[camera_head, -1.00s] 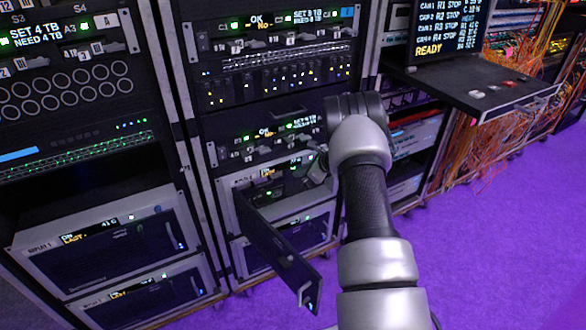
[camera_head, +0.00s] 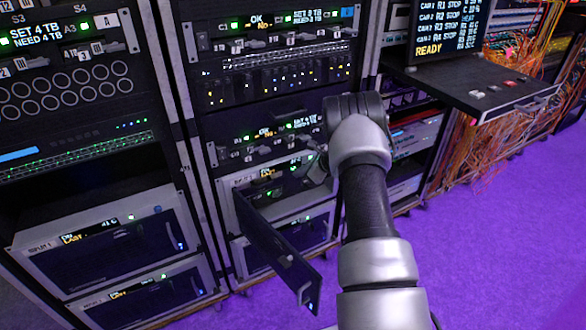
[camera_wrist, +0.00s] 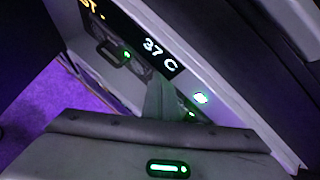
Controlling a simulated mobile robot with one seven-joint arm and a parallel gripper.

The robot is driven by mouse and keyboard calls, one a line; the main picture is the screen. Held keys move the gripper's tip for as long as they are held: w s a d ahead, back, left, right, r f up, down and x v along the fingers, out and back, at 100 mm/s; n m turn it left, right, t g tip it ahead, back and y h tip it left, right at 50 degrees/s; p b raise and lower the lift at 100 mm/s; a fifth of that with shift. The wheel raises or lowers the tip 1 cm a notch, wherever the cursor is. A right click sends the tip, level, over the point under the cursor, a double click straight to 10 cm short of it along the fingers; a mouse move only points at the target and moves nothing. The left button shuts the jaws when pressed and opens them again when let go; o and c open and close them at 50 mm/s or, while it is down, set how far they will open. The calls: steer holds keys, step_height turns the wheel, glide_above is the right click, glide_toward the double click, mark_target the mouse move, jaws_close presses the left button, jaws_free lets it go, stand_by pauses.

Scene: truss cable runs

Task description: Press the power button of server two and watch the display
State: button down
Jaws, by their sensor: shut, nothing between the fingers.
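A server with its front door (camera_head: 275,250) swung open sits low in the middle rack; its label is too small to read. Its lit display (camera_head: 296,167) is partly behind my gripper (camera_head: 318,166) in the head view. In the wrist view the display (camera_wrist: 150,48) reads "37 C" in white, with the end of an amber word at left. A bright green-white round light or button (camera_wrist: 200,98) is on the server front. My gripper (camera_wrist: 160,88) is shut and empty, its fingers just left of that light. I cannot tell whether they touch the front.
Another closed server (camera_head: 110,250) sits low in the left rack, one more below it. A black shelf (camera_head: 470,85) with buttons juts out at right under a screen (camera_head: 448,28). Orange cables (camera_head: 480,145) hang beneath. Purple floor (camera_head: 480,260) is clear at right.

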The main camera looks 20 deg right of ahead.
steer(key=shift+w, duration=0.1)
steer(key=shift+w, duration=0.35)
